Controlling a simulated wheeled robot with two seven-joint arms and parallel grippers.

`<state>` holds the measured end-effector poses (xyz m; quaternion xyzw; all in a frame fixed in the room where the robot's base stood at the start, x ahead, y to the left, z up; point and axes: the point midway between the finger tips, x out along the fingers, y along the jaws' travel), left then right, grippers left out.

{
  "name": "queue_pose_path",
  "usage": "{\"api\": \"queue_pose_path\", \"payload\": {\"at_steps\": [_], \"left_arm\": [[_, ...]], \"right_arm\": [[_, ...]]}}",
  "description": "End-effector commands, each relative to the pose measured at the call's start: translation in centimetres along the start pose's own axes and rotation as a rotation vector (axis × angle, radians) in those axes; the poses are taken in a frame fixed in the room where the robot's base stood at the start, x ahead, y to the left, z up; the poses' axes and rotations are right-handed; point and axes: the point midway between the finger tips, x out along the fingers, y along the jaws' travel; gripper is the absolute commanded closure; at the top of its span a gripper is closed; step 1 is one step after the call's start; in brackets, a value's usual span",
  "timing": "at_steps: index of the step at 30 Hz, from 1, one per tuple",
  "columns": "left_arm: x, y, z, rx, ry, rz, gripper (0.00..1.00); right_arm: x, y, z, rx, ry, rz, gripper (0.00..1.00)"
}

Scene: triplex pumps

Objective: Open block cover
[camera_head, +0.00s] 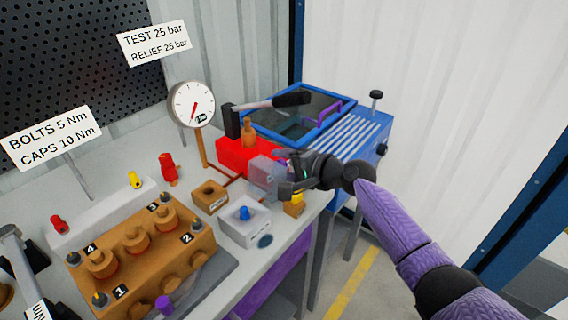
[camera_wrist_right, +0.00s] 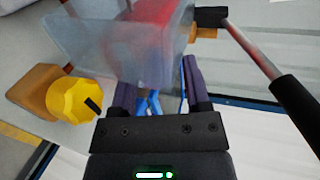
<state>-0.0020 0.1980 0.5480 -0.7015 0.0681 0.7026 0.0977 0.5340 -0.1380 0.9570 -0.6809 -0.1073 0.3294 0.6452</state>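A clear, greyish box-shaped cover (camera_head: 266,172) stands at the right end of the red pump block (camera_head: 240,155) on the bench. In the right wrist view the cover (camera_wrist_right: 120,40) fills the upper middle, with red showing through it. My right gripper (camera_head: 283,188) is beside the cover's right side. In the wrist view the gripper's two dark fingers (camera_wrist_right: 155,92) are apart at the cover's lower edge. Something thin and blue shows between them; I cannot tell whether they touch the cover. My left gripper is not in view.
A pressure gauge (camera_head: 192,104) and a black-handled lever (camera_head: 270,107) stand by the red block. A yellow knob (camera_wrist_right: 74,100) is left of my fingers. A blue tank (camera_head: 350,140) stands behind. The brown numbered block (camera_head: 140,250) is at front left.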

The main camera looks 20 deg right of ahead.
Motion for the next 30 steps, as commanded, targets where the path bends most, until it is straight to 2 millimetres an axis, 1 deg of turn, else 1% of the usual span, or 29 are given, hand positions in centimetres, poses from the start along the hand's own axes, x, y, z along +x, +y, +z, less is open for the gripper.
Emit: {"api": "queue_pose_path", "payload": {"at_steps": [2, 8, 11, 14, 18, 21, 24, 27, 30], "left_arm": [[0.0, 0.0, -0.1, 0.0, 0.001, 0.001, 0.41], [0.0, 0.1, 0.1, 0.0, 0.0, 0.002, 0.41], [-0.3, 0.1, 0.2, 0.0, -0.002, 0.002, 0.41], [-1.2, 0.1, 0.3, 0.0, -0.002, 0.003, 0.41], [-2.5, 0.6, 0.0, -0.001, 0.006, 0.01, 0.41], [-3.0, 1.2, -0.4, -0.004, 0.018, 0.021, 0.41], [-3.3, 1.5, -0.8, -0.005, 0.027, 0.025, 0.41], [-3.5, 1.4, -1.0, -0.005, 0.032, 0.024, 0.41], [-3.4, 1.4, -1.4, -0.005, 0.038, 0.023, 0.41]], "right_arm": [[0.0, 0.0, 0.0, 0.0, 0.0, 0.0, 0.26], [0.0, -0.1, 0.0, 0.0, 0.0, -0.001, 0.26], [-0.5, -0.1, 0.0, 0.0, 0.001, -0.001, 0.26], [-2.1, -0.3, 0.0, -0.002, 0.001, -0.001, 0.26], [-5.2, -0.4, 0.0, -0.002, 0.002, 0.001, 0.26], [-7.2, -0.3, 0.0, -0.002, 0.002, 0.001, 0.26], [-8.9, -0.1, 0.0, 0.0, 0.001, 0.001, 0.26], [-9.8, 0.0, 0.0, 0.0, 0.0, 0.001, 0.26], [-10.0, 0.0, 0.0, 0.0, 0.0, 0.0, 0.26]]}}
